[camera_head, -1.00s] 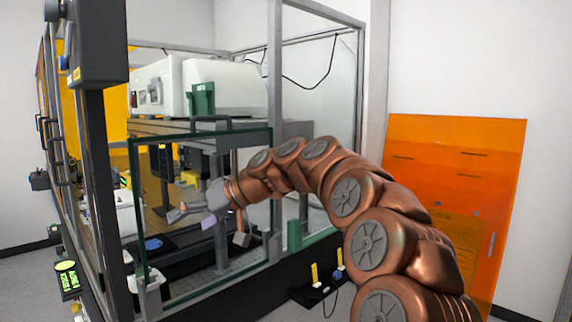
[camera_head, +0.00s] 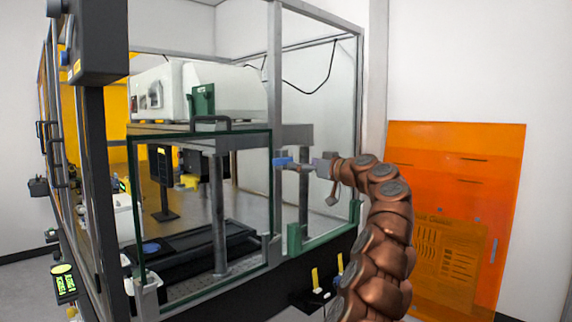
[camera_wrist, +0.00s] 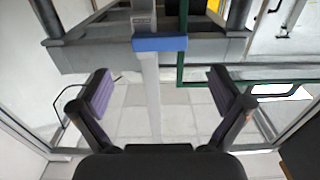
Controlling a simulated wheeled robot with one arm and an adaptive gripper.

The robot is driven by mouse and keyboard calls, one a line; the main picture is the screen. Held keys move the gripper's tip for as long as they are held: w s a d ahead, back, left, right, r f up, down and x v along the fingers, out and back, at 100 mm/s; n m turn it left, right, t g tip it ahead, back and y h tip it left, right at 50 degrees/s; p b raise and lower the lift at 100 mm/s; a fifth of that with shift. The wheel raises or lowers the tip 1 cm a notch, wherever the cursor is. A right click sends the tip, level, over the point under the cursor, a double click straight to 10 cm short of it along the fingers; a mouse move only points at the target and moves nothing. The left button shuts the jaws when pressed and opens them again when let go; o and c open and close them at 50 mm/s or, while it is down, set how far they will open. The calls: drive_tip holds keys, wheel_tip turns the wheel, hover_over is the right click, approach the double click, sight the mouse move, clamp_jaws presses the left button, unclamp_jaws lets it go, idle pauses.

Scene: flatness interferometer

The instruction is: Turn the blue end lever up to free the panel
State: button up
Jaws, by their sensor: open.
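The blue end lever (camera_head: 284,161) is a small block on the grey upright post at the right side of the glass panel. In the wrist view the blue lever (camera_wrist: 160,43) lies across the post, ahead of the fingers and centred between them. My gripper (camera_wrist: 160,85) is open, with its two purple-padded fingers spread and nothing between them. In the head view my gripper (camera_head: 303,165) is just right of the lever; whether it touches cannot be told. The clear panel (camera_head: 180,290) with a dark green frame stands upright at the enclosure's front.
The grey post (camera_head: 274,80) and frame bars surround the opening. A white instrument (camera_head: 235,85) sits on a grey bench inside. An orange sheet (camera_head: 455,160) leans on the right wall. A black tray with yellow pieces (camera_head: 315,297) is low in front.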

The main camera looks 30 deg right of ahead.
sight(285, 161)
drive_tip(key=p+x, duration=0.3)
drive_tip(key=x, duration=0.3)
drive_tip(key=shift+r, duration=0.1)
drive_tip(key=shift+p+x, duration=0.45)
drive_tip(key=shift+x, duration=0.45)
drive_tip(key=c, duration=1)
